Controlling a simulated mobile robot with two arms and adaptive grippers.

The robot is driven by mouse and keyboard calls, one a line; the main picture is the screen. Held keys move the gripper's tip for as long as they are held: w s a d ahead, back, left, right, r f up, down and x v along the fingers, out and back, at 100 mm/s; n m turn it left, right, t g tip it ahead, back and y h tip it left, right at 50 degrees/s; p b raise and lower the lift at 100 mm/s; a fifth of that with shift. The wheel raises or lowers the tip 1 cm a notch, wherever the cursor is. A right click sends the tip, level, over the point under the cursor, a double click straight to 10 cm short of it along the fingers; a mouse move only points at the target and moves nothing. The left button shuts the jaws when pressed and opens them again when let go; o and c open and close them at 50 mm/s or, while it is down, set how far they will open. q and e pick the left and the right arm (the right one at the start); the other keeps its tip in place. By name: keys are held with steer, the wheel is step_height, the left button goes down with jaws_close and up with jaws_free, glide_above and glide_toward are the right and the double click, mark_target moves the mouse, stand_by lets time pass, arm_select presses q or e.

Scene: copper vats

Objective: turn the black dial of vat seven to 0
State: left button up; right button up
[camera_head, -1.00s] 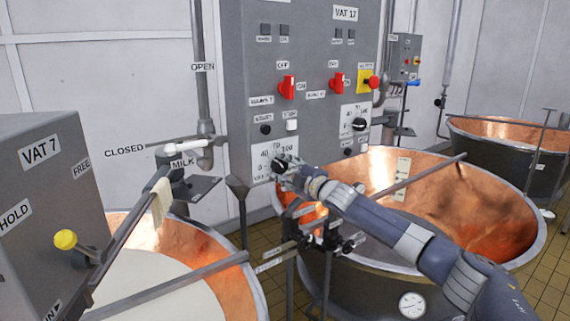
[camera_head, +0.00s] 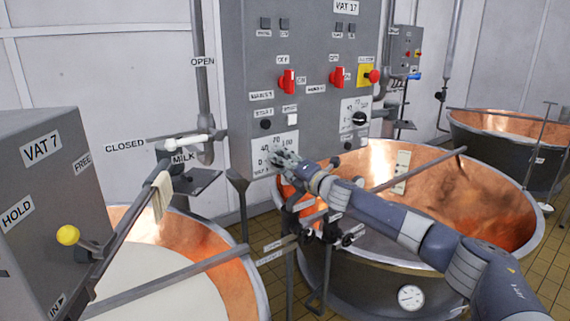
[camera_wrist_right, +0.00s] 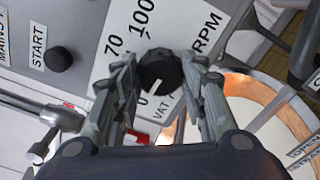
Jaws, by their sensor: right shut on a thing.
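The black dial (camera_wrist_right: 160,70) sits on a white RPM scale plate (camera_wrist_right: 115,50) with marks 0, 70 and 100 visible in the right wrist view. Its white pointer line slants toward the 0 mark. The lettering "VAT" shows by the plate's edge; the number after it is hidden. My right gripper (camera_wrist_right: 160,85) is shut on the dial, one finger on each side. In the head view my right gripper (camera_head: 284,158) is at the scale plate low on the grey control panel (camera_head: 245,90) and covers the dial. My left gripper is not in view.
A second dial (camera_head: 359,118) sits to the right on the panel, below red switches (camera_head: 287,80) and a red stop button (camera_head: 374,77). The VAT 7 box (camera_head: 45,200) with a yellow-knobbed lever (camera_head: 68,235) is at left. Copper vats (camera_head: 440,190) stand below.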

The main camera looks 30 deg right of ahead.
steer(key=shift+n, duration=0.6)
steer(key=o, duration=1.1)
steer(key=shift+c, duration=0.2)
steer(key=s+d, duration=0.1)
steer(key=s, duration=1)
steer(key=shift+s+d, duration=0.35)
steer(key=shift+s, duration=0.05)
